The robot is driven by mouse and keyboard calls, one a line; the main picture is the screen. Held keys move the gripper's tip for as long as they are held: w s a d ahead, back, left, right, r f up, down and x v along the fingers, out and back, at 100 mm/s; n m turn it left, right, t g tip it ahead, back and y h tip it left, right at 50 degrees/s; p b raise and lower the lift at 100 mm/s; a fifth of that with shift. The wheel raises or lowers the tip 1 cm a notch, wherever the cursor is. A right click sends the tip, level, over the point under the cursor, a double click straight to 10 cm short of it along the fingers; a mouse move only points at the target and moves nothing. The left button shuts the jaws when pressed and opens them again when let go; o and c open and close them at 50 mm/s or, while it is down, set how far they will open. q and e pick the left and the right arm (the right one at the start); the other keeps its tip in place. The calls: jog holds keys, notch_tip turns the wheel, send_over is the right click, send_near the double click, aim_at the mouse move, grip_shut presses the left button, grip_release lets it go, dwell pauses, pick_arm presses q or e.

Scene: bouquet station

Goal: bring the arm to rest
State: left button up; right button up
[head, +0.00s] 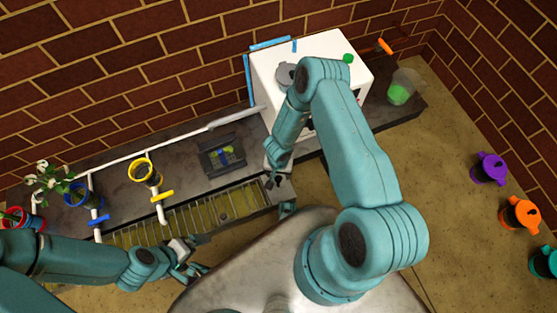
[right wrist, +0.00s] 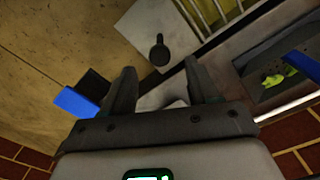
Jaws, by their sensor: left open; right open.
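My right arm bends up over the counter and down again. Its gripper (head: 281,190) hangs beside the right end of the slatted grate, near the counter's front edge. In the right wrist view the two fingers of this gripper (right wrist: 160,92) stand apart with nothing between them. My left gripper (head: 188,265) is low at the left, just in front of the grate, open; I see nothing held in it. My right forearm hides part of the white box.
A slatted grate (head: 215,208) runs along the counter. Yellow (head: 144,171) and blue (head: 76,194) ringed holders stand at the left, with white flowers (head: 48,180) near them. A white box (head: 345,52) stands behind. Purple (head: 490,168), orange (head: 520,214) and teal (head: 545,262) containers stand right.

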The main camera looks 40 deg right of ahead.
notch_tip(320, 180, up, 3)
jog(key=shift+f+p, duration=0.1)
jog(key=shift+p, duration=0.5)
jog(key=shift+f, duration=0.15)
